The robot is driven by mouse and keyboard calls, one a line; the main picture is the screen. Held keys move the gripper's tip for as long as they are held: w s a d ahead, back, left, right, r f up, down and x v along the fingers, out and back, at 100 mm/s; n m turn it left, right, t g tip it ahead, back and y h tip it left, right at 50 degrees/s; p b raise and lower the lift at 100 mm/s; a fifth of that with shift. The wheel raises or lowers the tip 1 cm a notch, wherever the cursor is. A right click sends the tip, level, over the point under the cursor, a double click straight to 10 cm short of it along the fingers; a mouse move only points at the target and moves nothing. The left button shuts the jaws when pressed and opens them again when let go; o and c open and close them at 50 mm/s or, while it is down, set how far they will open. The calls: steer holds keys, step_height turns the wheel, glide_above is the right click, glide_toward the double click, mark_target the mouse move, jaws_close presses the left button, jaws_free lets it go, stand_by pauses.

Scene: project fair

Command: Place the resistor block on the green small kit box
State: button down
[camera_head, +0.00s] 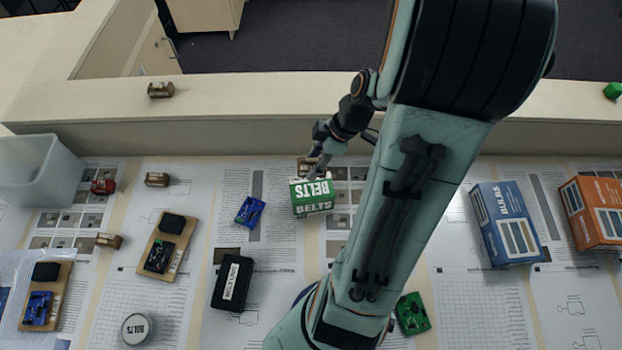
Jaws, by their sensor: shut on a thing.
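The green small kit box (312,197), marked BELTS, stands on the paper-covered table in the middle of the view. My gripper (317,168) is at the box's far upper edge, pointing down and left. It is shut on a brown resistor block (305,167), which shows only partly beside the fingers. I cannot tell whether the block touches the box top or is held above or behind it. Similar brown blocks lie on the table at the left (157,179) and (108,240), and one on the ledge (160,89).
A clear bin (38,170) stands at the far left. A blue circuit board (250,211) and a black case (233,283) lie left of the green box. A blue BULBS box (506,224) and an orange box (593,212) stand right. My arm hides the table right of the green box.

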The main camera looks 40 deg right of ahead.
steer(key=shift+f, duration=3.1)
steer(key=c, duration=0.8)
jaws_free()
steer(key=shift+f, duration=0.1)
steer(key=v, duration=1.2)
step_height(320, 180, up, 3)
steer(key=m+g, duration=0.2)
glide_above(308, 187)
steer(key=s+a, duration=0.2)
steer(key=a, duration=0.4)
steer(key=s+a+m, duration=0.2)
steer(key=a, duration=0.1)
steer(key=s+a+m+g+h, duration=0.1)
steer(key=s+a+m, duration=0.1)
steer(key=a, duration=0.2)
steer(key=s+a+r+m+h, duration=0.1)
steer(key=s+a, duration=0.2)
steer(key=shift+s+a+r+m, duration=0.1)
steer(key=shift+a+m, duration=0.25)
steer(key=shift+m, duration=0.05)
